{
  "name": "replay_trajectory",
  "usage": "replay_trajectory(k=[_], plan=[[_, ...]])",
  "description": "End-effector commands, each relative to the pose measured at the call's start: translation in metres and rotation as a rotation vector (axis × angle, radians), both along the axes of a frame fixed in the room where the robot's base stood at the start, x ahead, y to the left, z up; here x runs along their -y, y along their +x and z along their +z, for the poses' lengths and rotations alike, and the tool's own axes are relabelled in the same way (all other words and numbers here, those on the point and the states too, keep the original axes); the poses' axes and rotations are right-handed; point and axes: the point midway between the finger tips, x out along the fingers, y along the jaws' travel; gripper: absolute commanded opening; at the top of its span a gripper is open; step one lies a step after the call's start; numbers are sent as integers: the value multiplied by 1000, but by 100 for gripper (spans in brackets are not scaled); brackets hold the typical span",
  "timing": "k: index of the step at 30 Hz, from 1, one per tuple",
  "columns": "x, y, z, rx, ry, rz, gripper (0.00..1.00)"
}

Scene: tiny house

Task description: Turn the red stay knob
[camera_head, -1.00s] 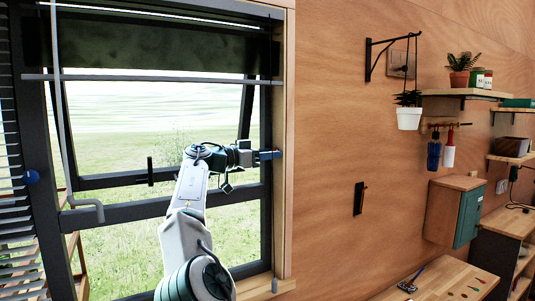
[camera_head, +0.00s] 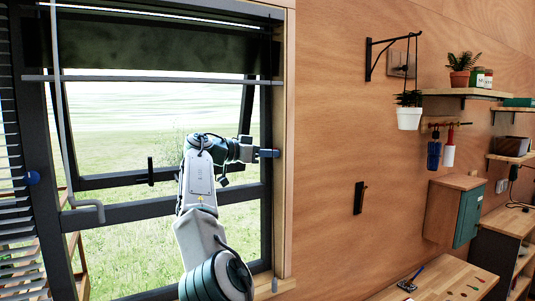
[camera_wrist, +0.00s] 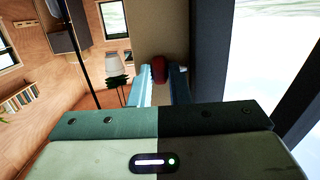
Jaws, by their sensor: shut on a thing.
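The red stay knob (camera_wrist: 159,69) shows in the wrist view between the two fingers of my gripper (camera_wrist: 160,82). My gripper is shut on it, one finger on each side. In the head view my gripper (camera_head: 266,153) reaches right to the window's right-hand frame. There the knob is hidden by the gripper. The window (camera_head: 150,187) has dark frames, and its sash is tilted open.
A blue knob (camera_head: 32,178) sits on the window frame at the left. A bent grey rod (camera_head: 82,214) hangs at the left of the window. A wooden wall with a black handle (camera_head: 360,197) and a hanging plant (camera_head: 408,113) is to the right.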

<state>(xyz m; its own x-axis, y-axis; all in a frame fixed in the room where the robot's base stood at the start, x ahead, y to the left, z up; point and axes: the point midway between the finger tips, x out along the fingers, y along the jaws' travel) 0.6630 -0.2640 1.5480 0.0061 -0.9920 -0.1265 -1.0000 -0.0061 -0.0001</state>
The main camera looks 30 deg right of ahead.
Motion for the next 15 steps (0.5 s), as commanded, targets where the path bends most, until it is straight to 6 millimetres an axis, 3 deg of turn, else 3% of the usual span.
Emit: replay_trajectory(k=[9, 10, 12, 15], plan=[[0, 0, 1, 1, 2, 2, 0], [0, 0, 1, 1, 2, 2, 19], [0, 0, 1, 1, 3, 2, 38], [0, 0, 1, 0, 3, 1, 38]])
